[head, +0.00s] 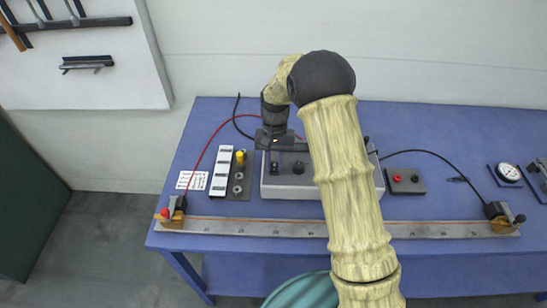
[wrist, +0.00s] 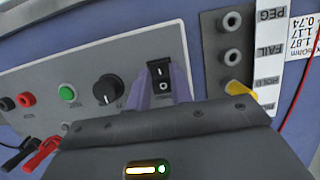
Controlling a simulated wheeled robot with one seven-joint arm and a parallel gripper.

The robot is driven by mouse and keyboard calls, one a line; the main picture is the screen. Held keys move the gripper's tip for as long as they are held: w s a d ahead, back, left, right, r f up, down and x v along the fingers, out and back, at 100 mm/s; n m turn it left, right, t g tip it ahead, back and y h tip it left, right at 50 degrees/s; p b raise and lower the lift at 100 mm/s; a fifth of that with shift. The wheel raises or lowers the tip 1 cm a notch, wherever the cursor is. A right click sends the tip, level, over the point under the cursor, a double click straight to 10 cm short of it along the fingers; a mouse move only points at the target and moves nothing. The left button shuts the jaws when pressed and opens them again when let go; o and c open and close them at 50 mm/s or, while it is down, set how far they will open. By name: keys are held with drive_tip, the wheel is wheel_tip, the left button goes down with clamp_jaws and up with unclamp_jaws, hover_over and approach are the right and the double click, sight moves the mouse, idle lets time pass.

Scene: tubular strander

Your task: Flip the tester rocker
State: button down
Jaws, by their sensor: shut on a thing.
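The tester (head: 300,188) is a grey box on the blue bench, and its sloped panel fills much of the wrist view (wrist: 85,65). The rocker (wrist: 160,76) is a black switch marked I and O; I cannot tell which side is pressed in. My gripper (wrist: 160,92) has its two purple fingers on either side of the rocker, shut on it. In the head view my gripper (head: 275,160) is above the tester's left part, and the wrist hides some of the panel.
On the panel are a black knob (wrist: 107,89), a green button (wrist: 67,92) and a red socket (wrist: 27,99). A label strip (head: 221,170) and a plate with a yellow peg (head: 240,158) stand left of the tester. A long metal rail (head: 270,229) runs along the front.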

drive_tip(key=shift+s, duration=0.1)
drive_tip(key=c, duration=1.2)
unclamp_jaws()
drive_tip(key=shift+r, duration=0.1)
drive_tip(key=shift+c, duration=0.2)
drive_tip(key=b+v, duration=0.1)
drive_tip(key=v, duration=1.6)
drive_tip(key=shift+r, duration=0.15)
drive_tip(key=s+d+f+t, duration=0.3)
drive_tip(key=s+d, duration=0.4)
drive_tip(key=s, duration=0.4)
drive_tip(key=s+d+f+t, duration=0.3)
drive_tip(key=s+d, duration=0.5)
drive_tip(key=s, duration=0.4)
drive_tip(key=shift+s+f, duration=0.25)
drive_tip(key=shift+f, duration=0.35)
